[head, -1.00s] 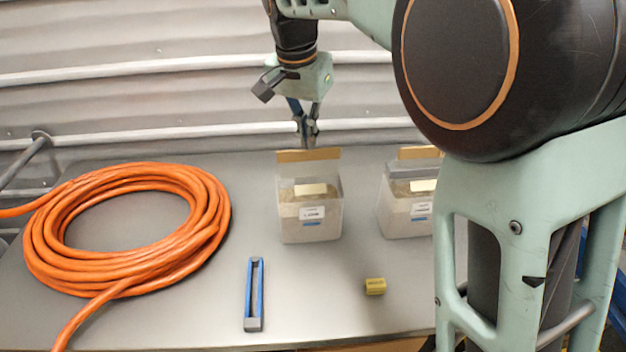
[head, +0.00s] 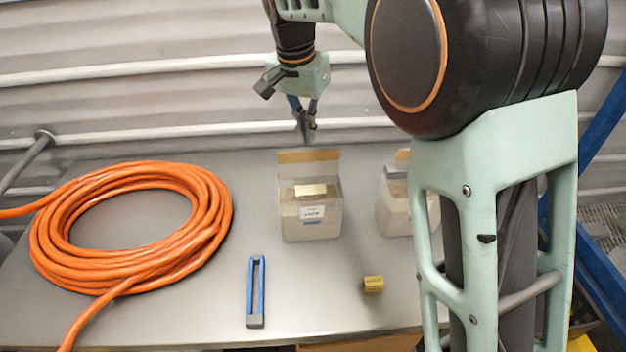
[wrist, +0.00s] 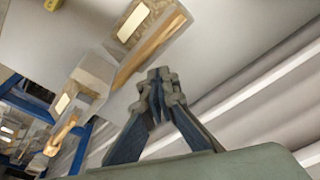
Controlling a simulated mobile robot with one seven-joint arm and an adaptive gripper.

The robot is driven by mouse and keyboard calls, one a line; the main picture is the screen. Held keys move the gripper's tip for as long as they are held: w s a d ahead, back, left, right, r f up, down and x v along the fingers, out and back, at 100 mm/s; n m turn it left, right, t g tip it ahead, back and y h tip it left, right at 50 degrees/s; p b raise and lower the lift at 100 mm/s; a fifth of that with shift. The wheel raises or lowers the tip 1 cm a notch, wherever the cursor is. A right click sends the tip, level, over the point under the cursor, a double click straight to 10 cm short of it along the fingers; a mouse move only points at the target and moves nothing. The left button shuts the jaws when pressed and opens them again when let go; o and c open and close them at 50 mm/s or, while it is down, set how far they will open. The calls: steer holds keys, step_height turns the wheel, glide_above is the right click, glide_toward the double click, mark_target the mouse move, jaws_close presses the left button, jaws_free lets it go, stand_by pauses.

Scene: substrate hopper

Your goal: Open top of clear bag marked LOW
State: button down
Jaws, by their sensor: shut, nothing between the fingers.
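A clear bag (head: 312,219) of brownish material stands upright in the middle of the table, with a tan strip along its top edge and a white label too small to read. A second similar bag (head: 393,207) stands to its right, partly hidden behind my arm. Neither label lets me tell which is LOW. My gripper (head: 309,138) is shut and empty, above and just behind the middle bag's top strip, apart from it. In the wrist view my gripper (wrist: 158,78) has its fingertips together, beside a bag's tan strip (wrist: 150,48).
A coil of orange hose (head: 215,215) covers the table's left side. A blue clip-like tool (head: 256,292) and a small yellow block (head: 373,284) lie in front of the bags. A ribbed wall with rails (head: 180,65) stands behind. The grey table (head: 200,315) is bare between these.

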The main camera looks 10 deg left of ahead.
steer(key=shift+f, duration=0.15)
steer(key=shift+f+b, duration=0.35)
steer(key=shift+f, duration=0.15)
steer(key=s+d+b, duration=0.2)
steer(key=s+b, duration=0.2)
steer(key=s, duration=0.3)
stand_by(1.2)
steer(key=shift+s, duration=0.1)
steer(key=shift+d, duration=0.1)
steer(key=shift+s+d+f+b, duration=0.25)
steer(key=shift+s+b, duration=0.3)
steer(key=shift+s, duration=0.25)
steer(key=shift+s+d+f+b, duration=0.2)
steer(key=shift+s+b, duration=0.3)
steer(key=shift+s, duration=0.3)
steer(key=shift+s+d+f+b, duration=0.25)
steer(key=shift+s+b, duration=0.3)
steer(key=shift+s, duration=0.25)
steer(key=shift+r, duration=0.1)
